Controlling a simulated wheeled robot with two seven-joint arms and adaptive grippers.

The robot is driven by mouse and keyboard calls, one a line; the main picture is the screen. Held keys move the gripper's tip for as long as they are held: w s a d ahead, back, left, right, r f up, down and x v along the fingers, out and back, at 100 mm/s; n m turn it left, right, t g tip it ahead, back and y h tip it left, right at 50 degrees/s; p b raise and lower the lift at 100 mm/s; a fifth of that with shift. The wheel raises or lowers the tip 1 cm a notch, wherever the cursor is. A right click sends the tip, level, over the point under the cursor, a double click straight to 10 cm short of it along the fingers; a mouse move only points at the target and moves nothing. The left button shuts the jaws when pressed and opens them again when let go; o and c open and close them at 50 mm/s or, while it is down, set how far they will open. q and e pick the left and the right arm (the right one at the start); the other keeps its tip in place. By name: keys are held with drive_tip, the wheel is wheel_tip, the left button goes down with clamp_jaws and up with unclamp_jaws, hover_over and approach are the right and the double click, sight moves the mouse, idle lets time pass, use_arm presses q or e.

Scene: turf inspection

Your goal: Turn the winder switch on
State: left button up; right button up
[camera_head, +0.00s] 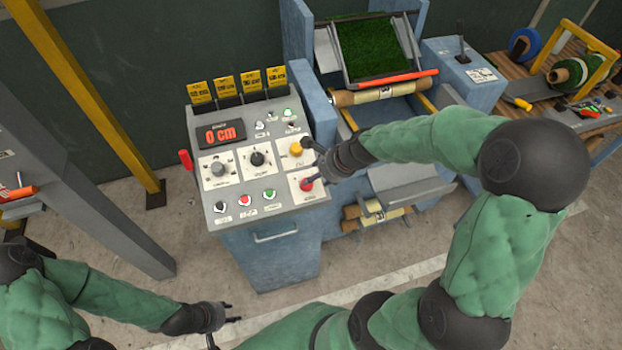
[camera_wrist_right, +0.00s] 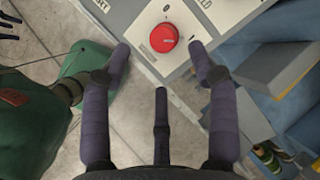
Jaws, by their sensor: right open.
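A grey-blue control console (camera_head: 262,262) stands in the middle of the head view, with several knobs and buttons on its sloped panel. A red round knob (camera_head: 306,184) sits on a white plate at the panel's lower right; it also shows in the right wrist view (camera_wrist_right: 164,38). Labels are too small to read, so I cannot tell which control is the winder switch. My right gripper (camera_head: 308,165) is open at the panel's right edge; in the wrist view the red knob lies ahead between its spread fingertips. My left gripper (camera_head: 226,329) is open and empty, low in front of the console.
A yellow knob (camera_head: 296,149) and a black knob (camera_head: 257,158) are near the red one. A display (camera_head: 221,134) reads 0 cm. A turf machine (camera_head: 376,55) stands behind, and a wooden bench (camera_head: 500,66) with rolls is at right.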

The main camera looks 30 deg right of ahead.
drive_tip(key=shift+v, duration=2.3)
drive_tip(key=shift+a, duration=0.1)
